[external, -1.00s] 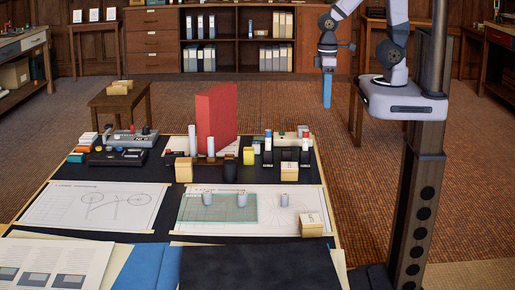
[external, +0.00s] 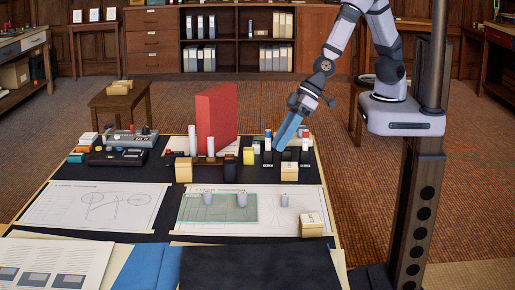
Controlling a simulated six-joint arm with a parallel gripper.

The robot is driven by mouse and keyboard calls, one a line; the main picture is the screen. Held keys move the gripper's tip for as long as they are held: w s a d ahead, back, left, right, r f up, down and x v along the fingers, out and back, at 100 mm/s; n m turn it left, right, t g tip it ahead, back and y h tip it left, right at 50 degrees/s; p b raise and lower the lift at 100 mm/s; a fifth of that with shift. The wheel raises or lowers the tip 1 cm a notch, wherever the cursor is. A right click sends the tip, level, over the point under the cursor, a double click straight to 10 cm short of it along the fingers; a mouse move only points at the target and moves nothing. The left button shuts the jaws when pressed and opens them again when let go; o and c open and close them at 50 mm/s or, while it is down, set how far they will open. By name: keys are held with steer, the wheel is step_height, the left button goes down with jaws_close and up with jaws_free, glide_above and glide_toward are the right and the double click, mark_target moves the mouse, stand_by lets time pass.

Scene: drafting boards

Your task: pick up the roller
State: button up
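I cannot single out the roller for certain. Small tools and blocks crowd the back half of the dark drafting board (external: 110,176), and several are partly hidden behind others. My gripper (external: 287,133) has long blue fingers and hangs over the board's back right, tilted down and to the left. It overlaps a small group of upright white, blue and dark items (external: 268,142) in the picture; I cannot tell whether it touches them. The fingers are seen from the side, so their opening does not show. Nothing is visibly held.
A tall red slab (external: 215,118) stands at the back, with white cylinders (external: 194,138) beside it. Wooden blocks (external: 289,172) stand mid-board. Grey weights (external: 242,200) rest on the front right drawing. The left drawing (external: 92,208) is clear on top. A black device (external: 117,157) sits back left.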

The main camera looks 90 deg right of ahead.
mark_target(285, 194)
steer(key=a+f+t+b, duration=0.1)
steer(key=a, duration=0.3)
steer(key=a+f+t+b, duration=0.1)
steer(key=a+f, duration=0.1)
steer(key=a, duration=0.1)
steer(key=s+a+f+t+b, duration=0.1)
steer(key=a+f, duration=0.1)
steer(key=a, duration=0.2)
steer(key=shift+a+f, duration=0.1)
steer(key=shift+a, duration=0.2)
steer(key=s+a+f+t, duration=0.1)
steer(key=s+a+f+t+b, duration=0.1)
steer(key=a, duration=0.1)
steer(key=shift+s+h, duration=0.3)
steer(key=shift+h, duration=0.1)
steer(key=s, duration=0.1)
steer(key=s+t+b, duration=0.1)
steer(key=s+f, duration=0.1)
steer(key=shift+s+a+t+h, duration=0.15)
steer(key=shift+a+t+h, duration=0.2)
steer(key=shift+t+h, duration=0.05)
steer(key=shift+s+b, duration=0.3)
steer(key=shift+s, duration=0.05)
steer(key=shift+d+p+x, duration=0.15)
steer(key=shift+p+x, duration=0.05)
steer(key=shift+x, duration=1.65)
steer(key=shift+d+p+x, duration=0.1)
steer(key=shift+p+x, duration=0.1)
steer(key=shift+x, duration=1.65)
